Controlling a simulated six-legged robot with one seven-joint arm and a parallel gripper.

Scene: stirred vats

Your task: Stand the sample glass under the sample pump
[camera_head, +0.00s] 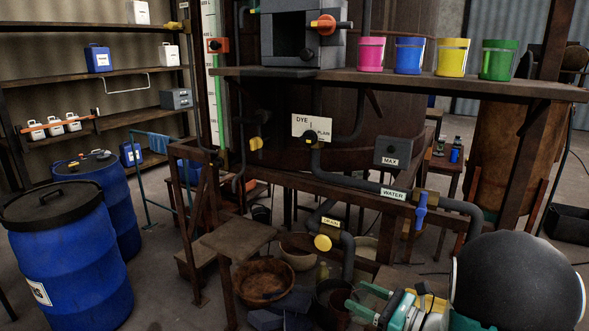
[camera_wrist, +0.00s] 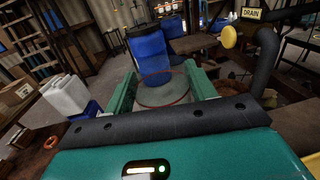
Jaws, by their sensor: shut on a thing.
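My gripper (camera_wrist: 163,88) is in the wrist view with its two green fingers on either side of a clear round glass (camera_wrist: 166,94) with a thin red rim. I take this to be the sample glass, and the fingers are shut on it. In the head view my gripper (camera_head: 358,299) is low at the bottom right, and the glass cannot be made out there. No part is labelled as the sample pump. A grey box with an orange-handled valve (camera_head: 322,28) stands on the shelf, and a yellow-handled fitting (camera_head: 256,143) hangs below it.
A small wooden stand (camera_head: 238,238) is left of the drain pipe's yellow knob (camera_head: 322,242). Bowls (camera_head: 263,281) and pots crowd the floor. Blue drums (camera_head: 72,265) stand at left. A white jug (camera_wrist: 67,95) shows in the wrist view.

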